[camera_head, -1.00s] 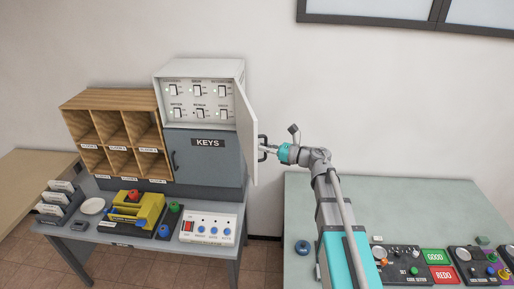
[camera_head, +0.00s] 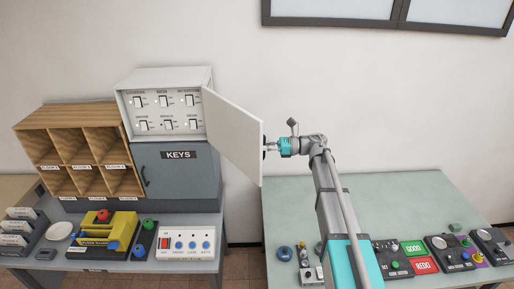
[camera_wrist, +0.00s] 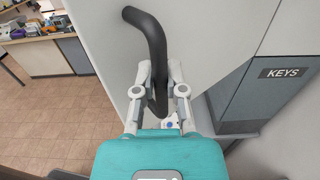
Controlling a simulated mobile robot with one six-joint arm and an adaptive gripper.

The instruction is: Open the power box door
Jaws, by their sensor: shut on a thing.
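The power box (camera_head: 163,103) is a white cabinet on top of the grey KEYS cabinet, with several switches on its panel in plain view. Its white door (camera_head: 233,135) stands open, hinged at the box's right edge and swung out to the right. My gripper (camera_head: 268,148) is at the door's free edge. In the wrist view the black curved door handle (camera_wrist: 148,35) runs down between my two fingers (camera_wrist: 158,95), which are shut on its lower part. In the head view the handle is mostly hidden behind the door's edge.
The grey KEYS cabinet (camera_head: 178,170) is below the box, with a wooden pigeonhole shelf (camera_head: 77,112) to its left. A yellow device (camera_head: 108,228) and a white button panel (camera_head: 187,243) sit on the desk. A table with control boxes (camera_head: 350,190) stands right.

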